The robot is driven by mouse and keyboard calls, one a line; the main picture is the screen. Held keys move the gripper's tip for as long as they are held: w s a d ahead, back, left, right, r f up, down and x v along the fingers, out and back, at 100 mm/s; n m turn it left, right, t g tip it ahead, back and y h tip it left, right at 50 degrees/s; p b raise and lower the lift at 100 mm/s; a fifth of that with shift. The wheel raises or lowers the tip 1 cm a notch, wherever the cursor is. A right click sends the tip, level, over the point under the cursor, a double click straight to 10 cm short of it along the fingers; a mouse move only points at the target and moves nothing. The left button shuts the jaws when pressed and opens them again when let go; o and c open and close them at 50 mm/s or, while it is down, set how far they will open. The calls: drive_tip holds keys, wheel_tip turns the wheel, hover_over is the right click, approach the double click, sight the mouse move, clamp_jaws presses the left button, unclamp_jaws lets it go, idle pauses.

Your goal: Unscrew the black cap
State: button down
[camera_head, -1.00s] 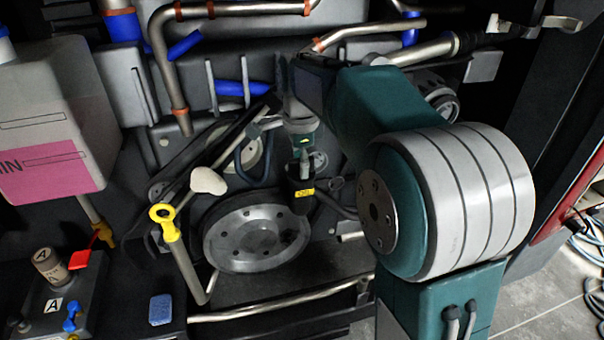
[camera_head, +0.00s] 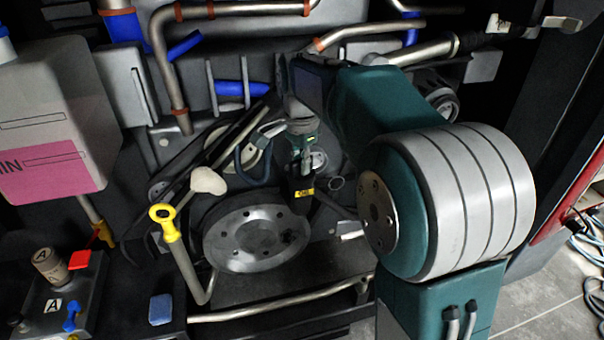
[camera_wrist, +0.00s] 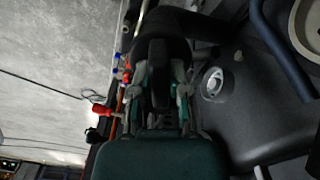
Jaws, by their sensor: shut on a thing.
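The black cap (camera_head: 300,184), a dark block with a yellow label, is at the tip of my gripper (camera_head: 303,168) in the head view, above the large metal disc. In the wrist view, the two fingers of my gripper (camera_wrist: 160,88) are shut on the black cap (camera_wrist: 158,62), with one finger on each side. A larger dark rounded shape lies beyond it. The fingers hide part of the cap. I cannot tell whether the cap is still seated on its neck.
A metal disc (camera_head: 256,238) sits below my gripper. A yellow-ringed dipstick tube (camera_head: 170,230), belts and pipes are to its left. A pink-labelled tank (camera_head: 55,130) stands at far left. A metal ring (camera_wrist: 213,84) on a dark housing is right of the fingers.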

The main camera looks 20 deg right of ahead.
drive_tip(key=shift+f+n, duration=0.15)
drive_tip(key=shift+n, duration=0.55)
drive_tip(key=shift+s, duration=0.1)
drive_tip(key=n, duration=0.2)
drive_tip(key=shift+n, duration=0.4)
drive_tip(key=n, duration=0.3)
drive_tip(key=shift+r, duration=0.2)
drive_tip(key=shift+n, duration=0.6)
drive_tip(key=n, duration=0.5)
drive_tip(key=shift+r, duration=0.3)
drive_tip(key=shift+f, duration=0.1)
